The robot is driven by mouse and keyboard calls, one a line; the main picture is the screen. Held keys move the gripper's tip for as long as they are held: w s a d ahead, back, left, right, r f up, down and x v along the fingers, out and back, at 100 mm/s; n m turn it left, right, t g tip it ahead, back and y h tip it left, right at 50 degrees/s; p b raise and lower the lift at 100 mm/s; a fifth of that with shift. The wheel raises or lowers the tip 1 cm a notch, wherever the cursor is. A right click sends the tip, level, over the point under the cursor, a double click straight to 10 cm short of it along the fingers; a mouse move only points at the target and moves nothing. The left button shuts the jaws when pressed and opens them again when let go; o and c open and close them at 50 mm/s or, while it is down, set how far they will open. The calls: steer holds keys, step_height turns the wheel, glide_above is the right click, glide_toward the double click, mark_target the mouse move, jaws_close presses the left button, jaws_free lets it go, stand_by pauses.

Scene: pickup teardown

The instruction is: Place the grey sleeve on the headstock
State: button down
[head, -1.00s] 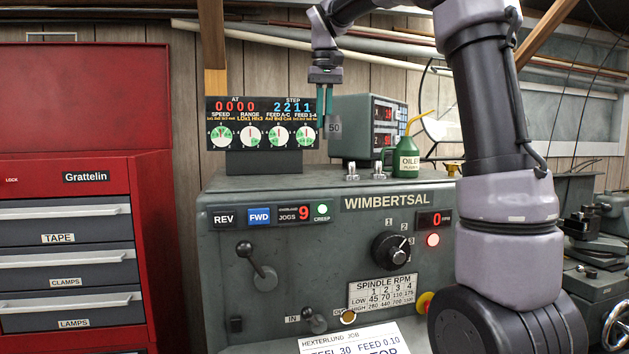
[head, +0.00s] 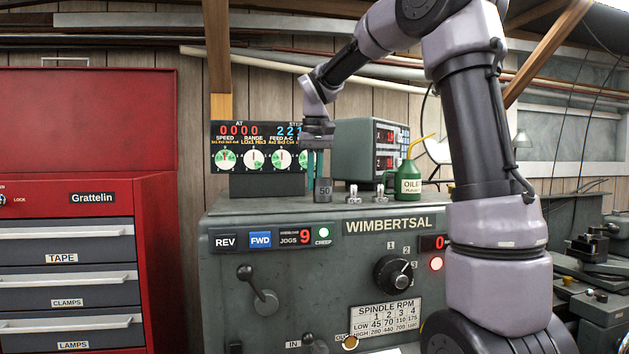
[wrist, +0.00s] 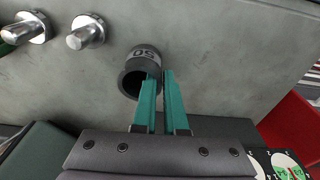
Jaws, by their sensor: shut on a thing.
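The grey sleeve (head: 323,186), a short dark ring marked 50, is at the top of the headstock (head: 300,206), near the back. In the wrist view the sleeve (wrist: 147,54) shows its open bore and lies over the bare headstock top. I cannot tell whether it touches the surface. My gripper (head: 316,178) points down with its teal fingers at the sleeve. In the wrist view my gripper (wrist: 161,75) is shut on the sleeve's near wall, the fingers close together at its right side.
Two metal pegs (wrist: 85,32) stand beside the sleeve on the headstock top. The green oiler (head: 409,180) and the grey readout box (head: 358,150) stand to the right. The dial panel (head: 255,147) stands behind on the left. Bare top lies around the sleeve.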

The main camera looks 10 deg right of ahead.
steer(key=c, duration=1)
jaws_free()
steer(key=shift+f, duration=0.1)
step_height(320, 180, up, 11)
steer(key=s, duration=0.1)
steer(key=s+d+t, duration=0.1)
steer(key=s+d, duration=0.1)
steer(key=s, duration=0.5)
steer(key=s+d+f+m+t, duration=0.1)
steer(key=s+f, duration=0.3)
steer(key=s, duration=0.1)
steer(key=s+d+f+m+t+y, duration=0.1)
steer(key=s+f+m+t, duration=0.1)
steer(key=s+f, duration=0.3)
steer(key=s+d+f+m+t+y, duration=0.1)
steer(key=s+f, duration=0.4)
steer(key=s, duration=0.1)
steer(key=shift+s+d+m+t, duration=0.1)
steer(key=shift+d+m+t, duration=0.2)
steer(key=shift+d+t, duration=0.1)
